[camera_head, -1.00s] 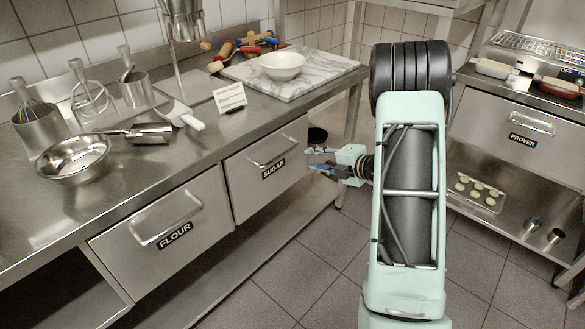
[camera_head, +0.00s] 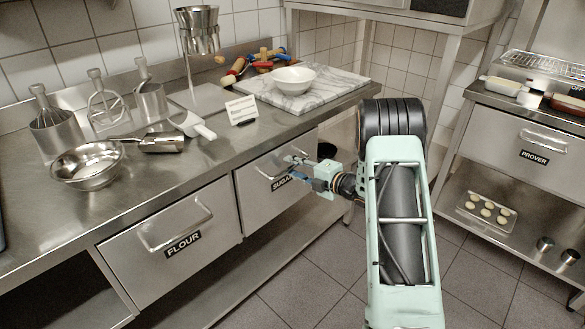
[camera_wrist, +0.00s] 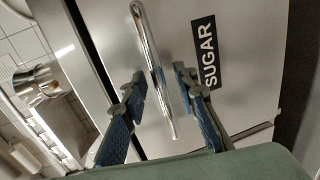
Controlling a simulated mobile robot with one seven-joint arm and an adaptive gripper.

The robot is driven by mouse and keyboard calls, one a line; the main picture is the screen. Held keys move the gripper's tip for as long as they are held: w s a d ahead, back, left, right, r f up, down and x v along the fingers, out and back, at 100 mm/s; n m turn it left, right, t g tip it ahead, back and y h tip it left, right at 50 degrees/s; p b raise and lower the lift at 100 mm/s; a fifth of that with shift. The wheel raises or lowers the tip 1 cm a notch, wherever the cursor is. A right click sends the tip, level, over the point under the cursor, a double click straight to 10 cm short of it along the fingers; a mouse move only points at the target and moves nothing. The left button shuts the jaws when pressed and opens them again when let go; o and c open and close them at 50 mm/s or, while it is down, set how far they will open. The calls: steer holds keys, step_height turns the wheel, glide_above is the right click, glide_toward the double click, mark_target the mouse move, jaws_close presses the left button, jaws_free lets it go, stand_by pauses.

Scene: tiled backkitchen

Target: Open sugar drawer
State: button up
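The sugar drawer (camera_head: 257,203) is a steel front under the counter, right of the flour drawer, and looks shut. Its black SUGAR label is partly hidden by my gripper in the head view; the label (camera_wrist: 207,56) reads clearly in the wrist view. The drawer's bar handle (camera_wrist: 154,62) runs between my two fingers in the wrist view. My gripper (camera_head: 297,169) is at the drawer front in the head view. In the wrist view my gripper (camera_wrist: 160,84) is open, one finger on each side of the handle, with visible gaps; I see no firm contact.
The flour drawer (camera_head: 170,232) is shut on the left. The counter (camera_head: 215,160) above carries a steel bowl (camera_head: 87,164), a scoop, utensil pots, a small sign (camera_head: 241,110) and a marble board (camera_head: 330,92) with a white bowl. The tiled floor (camera_head: 300,285) before the drawers is clear.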

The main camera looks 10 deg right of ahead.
steer(key=shift+w+a, duration=0.15)
steer(key=shift+w, duration=0.05)
jaws_close()
stand_by(0.4)
